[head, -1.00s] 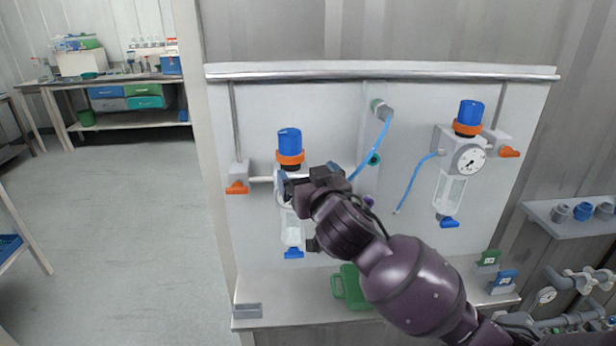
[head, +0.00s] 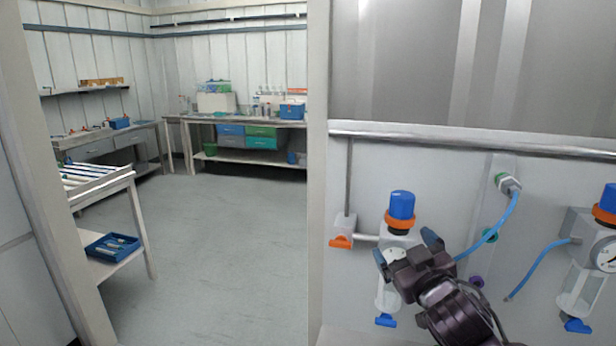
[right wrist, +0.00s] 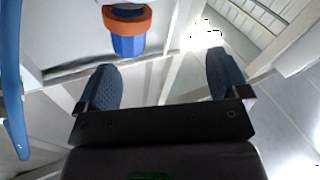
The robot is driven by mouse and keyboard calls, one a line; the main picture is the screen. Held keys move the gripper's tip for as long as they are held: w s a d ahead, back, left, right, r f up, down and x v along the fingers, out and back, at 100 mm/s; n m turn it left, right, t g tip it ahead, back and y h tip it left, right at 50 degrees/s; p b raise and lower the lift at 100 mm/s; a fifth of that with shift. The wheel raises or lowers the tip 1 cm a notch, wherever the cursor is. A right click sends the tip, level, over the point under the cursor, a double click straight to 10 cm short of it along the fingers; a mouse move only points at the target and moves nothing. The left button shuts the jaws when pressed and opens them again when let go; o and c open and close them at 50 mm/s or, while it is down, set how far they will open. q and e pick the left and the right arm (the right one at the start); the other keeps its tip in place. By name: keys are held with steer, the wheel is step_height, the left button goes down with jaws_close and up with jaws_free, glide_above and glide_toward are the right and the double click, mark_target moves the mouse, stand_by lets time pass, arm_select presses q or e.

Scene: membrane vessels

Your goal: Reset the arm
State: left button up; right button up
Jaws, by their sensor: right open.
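My right gripper (head: 405,248) is in front of the left filter unit on the wall panel, with its fingers apart and nothing between them. Its two blue-grey fingers also show in the right wrist view (right wrist: 164,85). The left filter unit has a blue knob (head: 402,205) over an orange ring; my right gripper hides part of its body. The same knob shows upside down beyond the fingers in the right wrist view (right wrist: 127,40), apart from them. My left gripper is in neither view.
An orange valve handle (head: 341,242) is left of the filter unit. A blue hose (head: 492,238) hangs close to my right gripper. A second filter unit (head: 587,290) is at the right edge. Open floor (head: 215,240) lies left of the panel.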

steer(key=s+d+f+m+g, duration=0.1)
steer(key=s+d+f, duration=0.15)
steer(key=f, duration=0.45)
steer(key=s+d+f+g+h, duration=0.1)
steer(key=s+f, duration=0.3)
steer(key=f, duration=0.4)
steer(key=s+d+f+m+g, duration=0.1)
steer(key=s+d+f, duration=0.1)
steer(key=s+f, duration=0.35)
steer(key=s+d+f+m+g+h, duration=0.2)
steer(key=s+d+f+m+g, duration=0.1)
steer(key=s+f, duration=1.2)
steer(key=shift+d+f+g+h, duration=0.15)
steer(key=shift+d+g+h, duration=0.2)
steer(key=shift+d, duration=0.3)
steer(key=shift+w, duration=0.1)
